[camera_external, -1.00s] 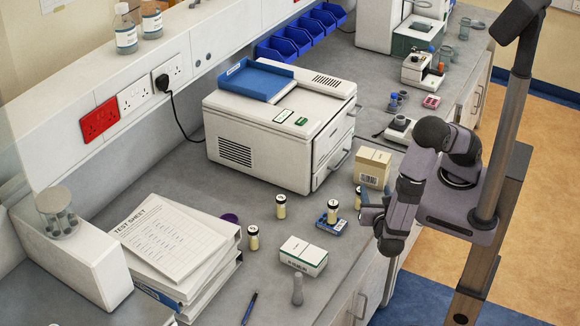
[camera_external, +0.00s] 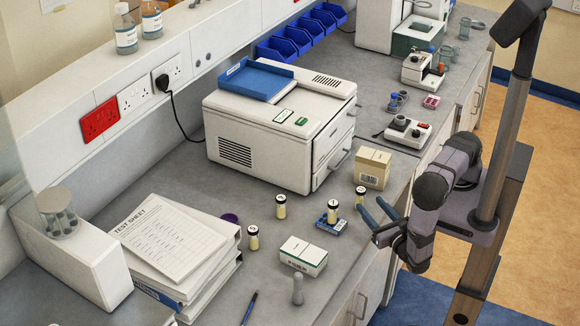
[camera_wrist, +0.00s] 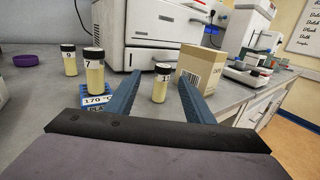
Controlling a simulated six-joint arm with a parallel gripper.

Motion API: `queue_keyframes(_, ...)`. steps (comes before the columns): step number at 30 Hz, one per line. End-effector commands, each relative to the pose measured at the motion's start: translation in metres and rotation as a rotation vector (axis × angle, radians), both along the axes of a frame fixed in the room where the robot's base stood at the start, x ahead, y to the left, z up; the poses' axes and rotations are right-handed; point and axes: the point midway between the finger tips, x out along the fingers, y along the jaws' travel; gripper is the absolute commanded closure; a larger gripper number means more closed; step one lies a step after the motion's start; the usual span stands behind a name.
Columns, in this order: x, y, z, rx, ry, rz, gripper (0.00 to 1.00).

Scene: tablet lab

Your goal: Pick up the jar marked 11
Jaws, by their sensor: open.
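The jar with a two-digit label starting with 1 (camera_wrist: 160,88) has a black lid and pale yellow contents. Its second digit is hard to read. It stands upright on the bench, framed between my fingers in the wrist view, and shows beside the beige box in the external view (camera_external: 359,202). My gripper (camera_external: 370,204) is open and empty, its blue fingers (camera_wrist: 159,75) pointing toward this jar. Jar 7 (camera_wrist: 94,78) stands on a blue box; jar 9 (camera_wrist: 70,65) is farther back. Another similar jar (camera_external: 253,240) stands farther left, its number unreadable.
The beige carton (camera_external: 371,173) stands close behind the jar. The blue box (camera_external: 331,228) lies left of my gripper. A white box (camera_external: 303,258) sits nearer the front. The large white machine (camera_external: 270,140) stands behind. The bench edge drops away to the right.

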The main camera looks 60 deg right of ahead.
Motion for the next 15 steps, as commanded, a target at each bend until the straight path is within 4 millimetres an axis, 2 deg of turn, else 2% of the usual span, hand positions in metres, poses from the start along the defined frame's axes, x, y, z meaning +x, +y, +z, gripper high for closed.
queue_keyframes(3,0.003,-0.013,-0.006,0.011,0.016,-0.010,0.52)
queue_keyframes(8,0.005,-0.016,-0.006,0.014,0.018,-0.014,0.52)
queue_keyframes(15,0.018,-0.025,-0.006,0.014,0.018,-0.015,0.52)
